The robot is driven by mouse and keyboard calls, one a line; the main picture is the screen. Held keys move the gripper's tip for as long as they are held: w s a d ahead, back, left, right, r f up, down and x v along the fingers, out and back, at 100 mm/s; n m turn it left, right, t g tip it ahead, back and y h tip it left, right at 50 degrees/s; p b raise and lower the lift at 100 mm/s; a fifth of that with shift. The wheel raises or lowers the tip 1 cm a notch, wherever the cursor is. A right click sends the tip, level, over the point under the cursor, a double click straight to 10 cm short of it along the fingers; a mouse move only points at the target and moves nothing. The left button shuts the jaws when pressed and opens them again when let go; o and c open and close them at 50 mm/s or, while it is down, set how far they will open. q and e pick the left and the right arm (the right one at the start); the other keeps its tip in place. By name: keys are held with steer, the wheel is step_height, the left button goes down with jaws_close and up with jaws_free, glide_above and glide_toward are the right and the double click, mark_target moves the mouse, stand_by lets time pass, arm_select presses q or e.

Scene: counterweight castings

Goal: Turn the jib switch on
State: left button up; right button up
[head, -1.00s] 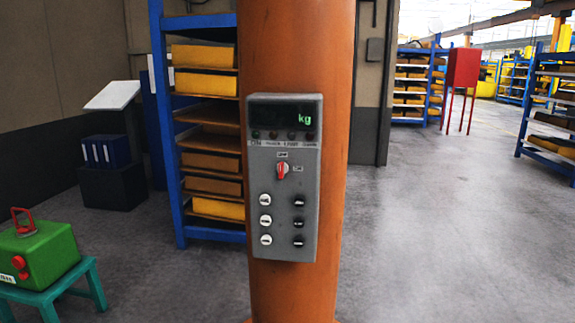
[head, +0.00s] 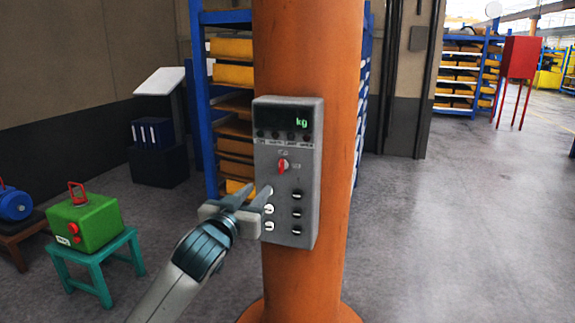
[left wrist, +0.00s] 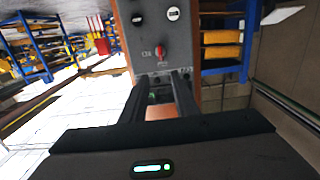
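A grey control box (head: 308,150) is mounted on an orange column (head: 342,60). Its red rotary switch (head: 283,167) sits below the display, with small labels above and to its right that I cannot read. The knob looks nearly upright. The switch also shows in the left wrist view (left wrist: 158,50), just beyond my fingertips. My left gripper (head: 256,194) is in front of the box's left side, lower than the switch, beside the white buttons. Its two fingers (left wrist: 165,76) stand apart with nothing between them. My right gripper is not in view.
The box has a display (head: 285,118) reading "kg", a row of lamps, white buttons (head: 268,225) and black buttons (head: 297,211). A green case (head: 90,228) on a teal stool (head: 95,263) stands at left. Shelving is behind.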

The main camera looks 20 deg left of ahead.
arm_select(q)
steer(key=shift+a+r, duration=0.2)
steer(key=shift+r, duration=0.2)
steer(key=p, duration=0.5)
glide_toward(280, 162)
steer(key=w, duration=0.8)
steer(key=shift+w+d+f, duration=0.1)
steer(key=shift+w, duration=0.1)
jaws_close()
